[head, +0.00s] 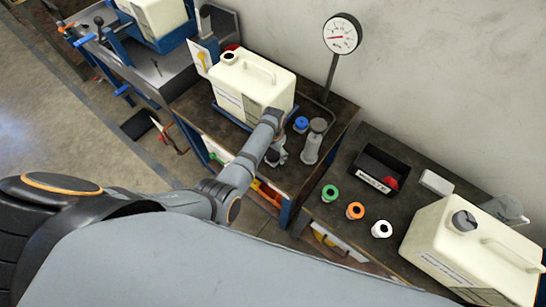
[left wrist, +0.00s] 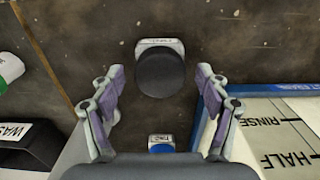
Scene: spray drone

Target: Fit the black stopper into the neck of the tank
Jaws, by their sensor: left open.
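The black stopper (left wrist: 160,75) stands on the dark table in the left wrist view, seen from above, with a small pale label plate at its far side. My left gripper (left wrist: 162,108) is open. Its fingers are spread to either side, a little nearer the camera, and the stopper is apart from them. In the head view my left gripper (head: 277,152) is low over the table, beside the cream tank, and largely hides the stopper. The tank (head: 265,92) sits in a blue tray, its round neck (head: 229,57) showing dark at the top left. My right gripper is not in view.
A gauge (head: 342,34) stands behind.

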